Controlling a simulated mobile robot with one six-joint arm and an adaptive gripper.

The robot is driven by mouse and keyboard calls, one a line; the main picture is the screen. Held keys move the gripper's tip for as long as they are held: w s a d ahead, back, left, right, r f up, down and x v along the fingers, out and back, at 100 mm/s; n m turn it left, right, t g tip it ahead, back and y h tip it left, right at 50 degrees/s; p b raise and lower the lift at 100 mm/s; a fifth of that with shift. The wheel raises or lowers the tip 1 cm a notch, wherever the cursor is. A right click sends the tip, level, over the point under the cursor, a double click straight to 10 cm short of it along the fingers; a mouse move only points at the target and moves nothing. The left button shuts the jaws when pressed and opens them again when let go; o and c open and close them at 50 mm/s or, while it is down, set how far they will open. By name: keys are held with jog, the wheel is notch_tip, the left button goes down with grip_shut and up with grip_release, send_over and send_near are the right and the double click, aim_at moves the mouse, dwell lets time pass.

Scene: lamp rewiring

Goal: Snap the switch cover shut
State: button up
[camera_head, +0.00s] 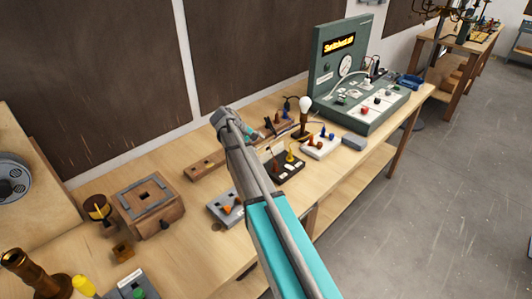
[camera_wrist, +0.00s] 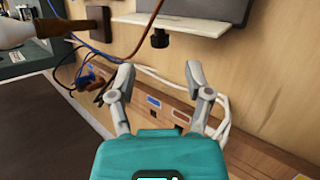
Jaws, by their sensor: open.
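My gripper (camera_wrist: 160,76) is open in the wrist view, with its two grey fingers spread and nothing held between them. A wooden strip (camera_wrist: 165,105) with a small blue label and an orange label lies just beyond the fingers. White cables (camera_wrist: 224,112) run beside the right finger. I cannot pick out the switch cover with certainty or tell whether it is open or shut.
A green test panel (camera_head: 338,66) with a gauge stands at the back right. A white block (camera_head: 321,147) with blue parts and a black block (camera_head: 290,163) sit right of my arm. A wooden box (camera_head: 148,199) is at left. Blue wires (camera_wrist: 62,62) hang in the wrist view.

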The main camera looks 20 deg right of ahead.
aim_at(267, 148)
jog(key=shift+b+x, duration=1.6)
jog(key=shift+x, duration=1)
jog(key=shift+c, duration=0.3)
grip_shut()
